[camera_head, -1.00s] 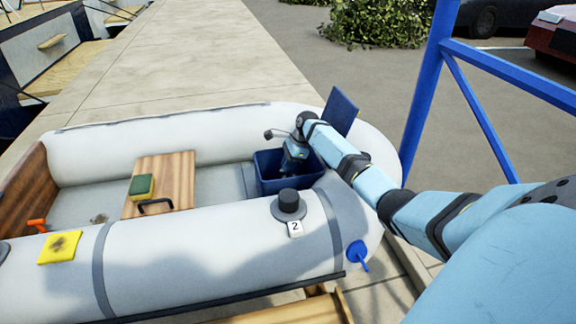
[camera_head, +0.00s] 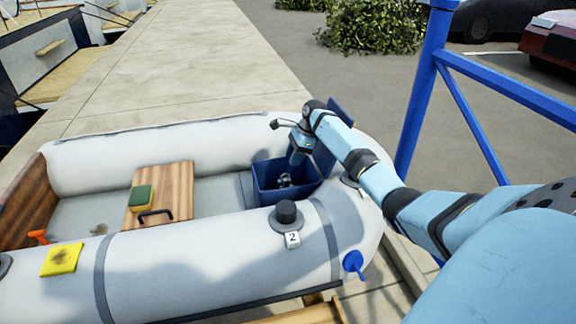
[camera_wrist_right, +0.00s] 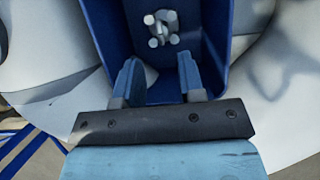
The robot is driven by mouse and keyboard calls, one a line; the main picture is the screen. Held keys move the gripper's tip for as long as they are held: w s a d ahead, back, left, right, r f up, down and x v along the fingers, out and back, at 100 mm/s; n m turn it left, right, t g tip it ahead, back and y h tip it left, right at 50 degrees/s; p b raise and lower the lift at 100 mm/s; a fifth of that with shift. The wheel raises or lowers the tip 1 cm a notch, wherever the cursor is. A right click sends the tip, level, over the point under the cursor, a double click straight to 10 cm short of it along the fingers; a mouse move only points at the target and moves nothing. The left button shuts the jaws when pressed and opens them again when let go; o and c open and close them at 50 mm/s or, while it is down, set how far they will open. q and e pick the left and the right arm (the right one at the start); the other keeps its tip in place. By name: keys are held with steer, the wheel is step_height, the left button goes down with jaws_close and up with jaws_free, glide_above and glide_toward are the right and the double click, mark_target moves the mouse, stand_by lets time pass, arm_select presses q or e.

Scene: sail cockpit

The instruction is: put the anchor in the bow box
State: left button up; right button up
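The grey metal anchor (camera_head: 285,181) lies inside the blue bow box (camera_head: 262,189) in the inflatable boat. It also shows in the right wrist view (camera_wrist_right: 160,28), on the box floor beyond my fingertips. My right gripper (camera_head: 298,160) is over the box's right part. The box's blue lid (camera_head: 341,112) stands open behind my wrist. Part of the box's right side is hidden by my arm. My left gripper is out of view.
A wooden seat (camera_head: 172,190) with a green and yellow sponge (camera_head: 141,197) is left of the box. A black valve cap (camera_head: 286,211) and a blue plug (camera_head: 353,262) sit on the near tube. Blue railing (camera_head: 418,100) stands at the right.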

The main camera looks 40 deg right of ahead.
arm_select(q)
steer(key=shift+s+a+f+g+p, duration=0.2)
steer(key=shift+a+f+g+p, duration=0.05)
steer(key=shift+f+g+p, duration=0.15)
arm_select(e)
steer(key=shift+v, duration=2.05)
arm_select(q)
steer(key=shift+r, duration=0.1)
